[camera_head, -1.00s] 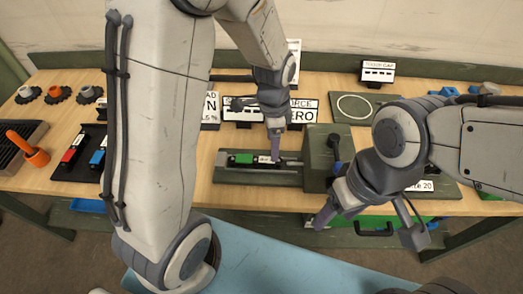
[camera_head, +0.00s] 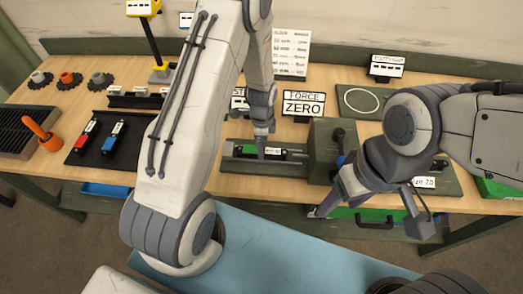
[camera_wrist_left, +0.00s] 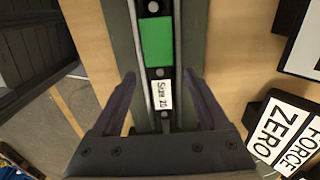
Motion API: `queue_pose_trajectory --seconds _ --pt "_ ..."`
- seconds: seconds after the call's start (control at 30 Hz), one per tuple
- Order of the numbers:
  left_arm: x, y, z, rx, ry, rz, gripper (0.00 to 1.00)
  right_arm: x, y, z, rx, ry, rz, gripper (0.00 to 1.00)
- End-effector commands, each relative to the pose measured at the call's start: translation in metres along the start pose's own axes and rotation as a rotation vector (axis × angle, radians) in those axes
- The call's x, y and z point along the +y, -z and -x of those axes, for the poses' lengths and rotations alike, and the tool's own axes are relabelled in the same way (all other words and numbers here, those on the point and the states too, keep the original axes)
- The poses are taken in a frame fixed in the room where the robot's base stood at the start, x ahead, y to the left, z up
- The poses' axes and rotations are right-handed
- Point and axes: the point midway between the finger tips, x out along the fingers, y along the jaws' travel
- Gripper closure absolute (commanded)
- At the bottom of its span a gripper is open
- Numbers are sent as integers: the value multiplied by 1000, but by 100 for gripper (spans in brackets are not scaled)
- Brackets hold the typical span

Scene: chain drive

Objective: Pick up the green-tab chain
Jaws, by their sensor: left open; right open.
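The green-tab chain (camera_head: 245,150) lies in a dark green channelled fixture (camera_head: 235,166) near the middle of the bench. In the left wrist view its green tab (camera_wrist_left: 156,41) and white size label (camera_wrist_left: 161,94) face up. My left gripper (camera_head: 262,154) points down over the chain. In the left wrist view its two fingers (camera_wrist_left: 165,95) are apart, one on each side of the channel, and the chain runs between them ungripped. Fingertip height above the chain is unclear. My right gripper (camera_head: 330,208) is open and empty at the bench's front edge.
A green block (camera_head: 322,150) stands at the fixture's right end. A black tray (camera_head: 98,147) with red-tab and blue-tab chains lies left, beside an orange-handled tool (camera_head: 40,133). A FORCE ZERO sign (camera_head: 303,104) stands behind the fixture.

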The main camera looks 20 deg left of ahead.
Motion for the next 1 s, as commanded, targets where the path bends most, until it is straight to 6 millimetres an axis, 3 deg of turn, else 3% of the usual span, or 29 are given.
queue_pose_trajectory --seconds 0.2,0.47,0.67,1.0 --pt "0 0 -20 0 -1 0 22 -1 0 8 0 0 0 36" --pt "0 0 -22 0 1 -1 22 0 0 7 0 0 0 36" --pt "0 0 -22 0 0 0 99 0 0 7 0 0 0 36" --pt "0 0 -22 0 -1 0 100 0 0 7 0 0 0 36"
